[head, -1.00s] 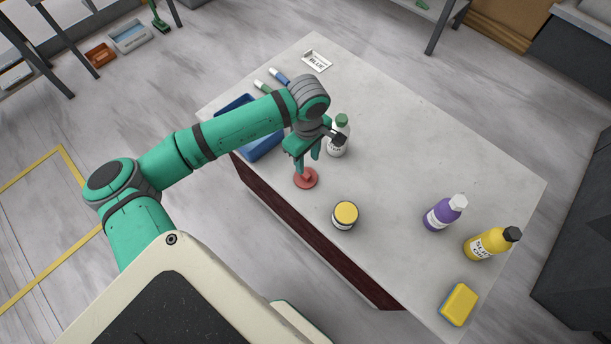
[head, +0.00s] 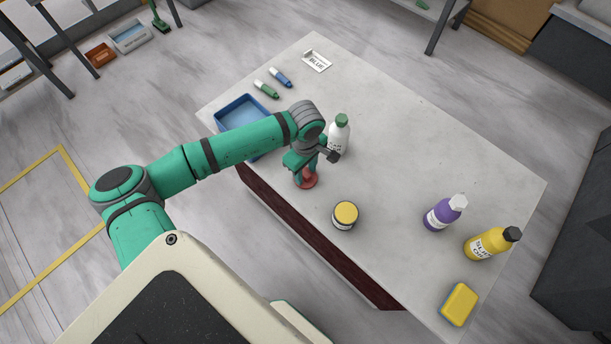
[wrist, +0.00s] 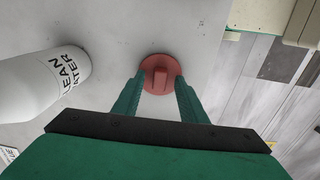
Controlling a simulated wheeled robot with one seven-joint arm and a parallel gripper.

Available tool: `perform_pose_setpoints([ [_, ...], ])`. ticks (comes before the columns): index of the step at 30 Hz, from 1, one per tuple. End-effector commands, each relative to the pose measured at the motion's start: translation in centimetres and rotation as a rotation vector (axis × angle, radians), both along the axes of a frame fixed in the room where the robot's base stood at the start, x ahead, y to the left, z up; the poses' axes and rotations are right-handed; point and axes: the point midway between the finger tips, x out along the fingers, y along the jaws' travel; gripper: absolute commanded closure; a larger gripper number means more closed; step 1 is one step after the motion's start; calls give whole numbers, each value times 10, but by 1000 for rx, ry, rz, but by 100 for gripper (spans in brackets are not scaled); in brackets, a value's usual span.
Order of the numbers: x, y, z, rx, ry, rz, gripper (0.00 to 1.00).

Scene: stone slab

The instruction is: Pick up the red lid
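The red lid (head: 311,182) lies flat on the stone slab (head: 390,130) near its front edge. It is round with a raised bar handle, which shows in the wrist view (wrist: 160,76). My gripper (head: 305,178) is low at the lid, pointing down. In the wrist view its two green fingers (wrist: 158,92) are apart, one on each side of the lid's near part, with a gap between each finger and the handle. Nothing is held. In the head view the fingers hide part of the lid.
A white bottle (head: 339,134) with a green cap stands close behind my gripper. A yellow-lidded jar (head: 345,214) stands to the right. A blue tray (head: 235,113) lies to the left, partly behind my arm. Purple (head: 440,214) and yellow (head: 487,243) bottles and a sponge (head: 459,304) are farther right.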

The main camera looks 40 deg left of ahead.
Motion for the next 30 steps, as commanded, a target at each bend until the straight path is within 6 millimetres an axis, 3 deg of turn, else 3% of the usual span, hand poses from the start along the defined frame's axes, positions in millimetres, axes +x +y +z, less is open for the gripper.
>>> perform_pose_setpoints([
  [1,0,0,0,0,0,0,73],
  [4,0,0,0,0,0,0,97],
  [5,0,0,0,0,0,0,100],
  [20,1,0,11,1,-1,0,100],
  [25,1,0,34,2,-2,-1,100],
  [30,-26,-14,67,-1,-4,-2,100],
])
